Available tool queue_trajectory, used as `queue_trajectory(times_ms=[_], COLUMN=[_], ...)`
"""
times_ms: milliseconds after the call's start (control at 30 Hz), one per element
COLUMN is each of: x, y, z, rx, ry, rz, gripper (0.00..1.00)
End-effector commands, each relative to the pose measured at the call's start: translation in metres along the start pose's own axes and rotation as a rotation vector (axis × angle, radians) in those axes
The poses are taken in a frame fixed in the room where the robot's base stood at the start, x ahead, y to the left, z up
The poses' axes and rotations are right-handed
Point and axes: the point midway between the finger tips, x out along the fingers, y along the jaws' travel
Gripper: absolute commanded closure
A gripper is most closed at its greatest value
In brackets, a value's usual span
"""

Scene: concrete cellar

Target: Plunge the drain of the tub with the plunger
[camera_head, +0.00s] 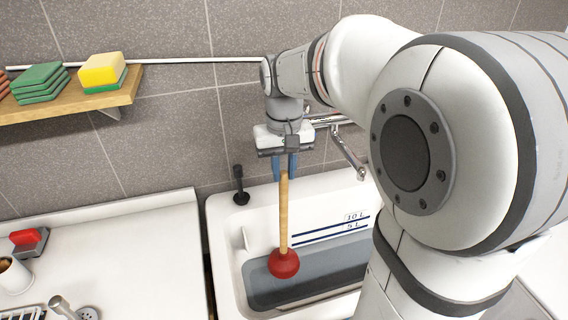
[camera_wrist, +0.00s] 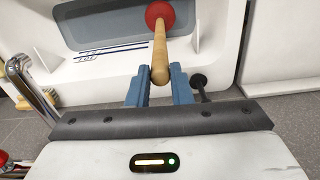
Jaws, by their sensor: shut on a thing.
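The plunger has a wooden handle (camera_head: 284,212) and a red rubber cup (camera_head: 285,263). My gripper (camera_head: 284,165) is shut on the upper end of the handle, and the plunger hangs nearly upright, cup down. In the wrist view the blue fingers (camera_wrist: 159,88) sit on both sides of the handle (camera_wrist: 160,55), with the red cup (camera_wrist: 160,15) beyond. The white tub (camera_head: 228,235) has blue level lines and a grey-blue bottom or water. The cup appears over the tub's interior; I cannot tell whether it touches anything. The drain is not visible.
A chrome tap (camera_head: 350,150) juts over the tub's back edge, close to my gripper. A black knob or stopper (camera_head: 240,185) stands at the back left rim. A wooden shelf (camera_head: 80,108) with sponges is at the upper left. A white counter (camera_head: 130,250) lies left.

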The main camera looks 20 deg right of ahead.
Motion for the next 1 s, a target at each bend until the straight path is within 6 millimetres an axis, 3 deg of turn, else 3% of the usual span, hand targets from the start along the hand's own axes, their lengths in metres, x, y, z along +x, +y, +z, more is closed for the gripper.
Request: queue_trajectory(times_ms=[33, 500, 733, 1000], x=[0.013, 0.074, 0.088, 0.090], y=[0.000, 0.000, 0.001, 0.001], z=[0.000, 0.000, 0.000, 0.000], rx=[0.000, 0.000, 0.001, 0.001], ry=[-0.001, 0.001, 0.001, 0.002], rz=[0.000, 0.000, 0.000, 0.000], gripper=[1.00, 1.00, 1.00, 1.00])
